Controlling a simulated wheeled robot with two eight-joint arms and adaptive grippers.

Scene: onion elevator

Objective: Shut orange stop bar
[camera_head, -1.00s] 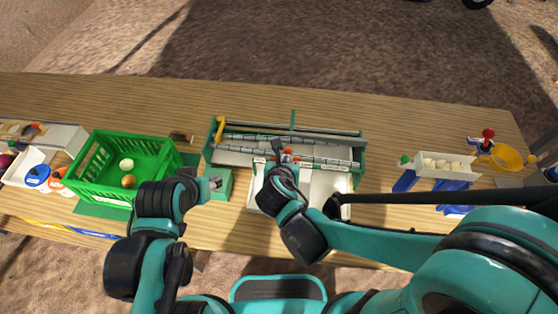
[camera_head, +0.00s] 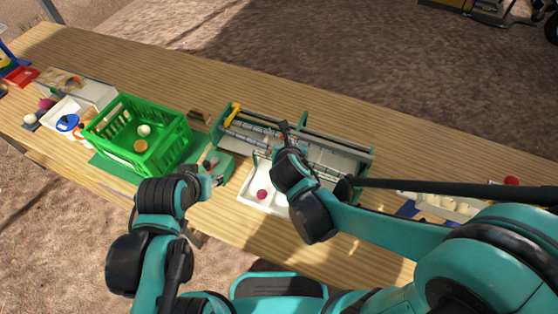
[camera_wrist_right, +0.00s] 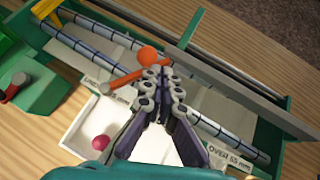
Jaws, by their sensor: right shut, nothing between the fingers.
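The orange stop bar (camera_wrist_right: 126,78) shows in the right wrist view, with an orange ball knob (camera_wrist_right: 147,56) beside it. It lies across the front of the roller machine, above the "under" side of the white tray. My right gripper (camera_wrist_right: 165,72) is shut and empty, its fingertips right beside the bar and knob; I cannot tell whether they touch. In the head view my right gripper (camera_head: 284,126) is over the machine's rollers and my arm hides the bar. My left gripper (camera_head: 214,178) is beside the small green box; its fingers are too small to read.
The roller machine (camera_head: 368,162) has a green frame. A dark red onion (camera_head: 262,194) lies in the left part of the white tray (camera_head: 246,197). A green crate (camera_head: 158,160) with onions stands left. A white holder of pale onions (camera_head: 462,213) is at right, partly behind my arm.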

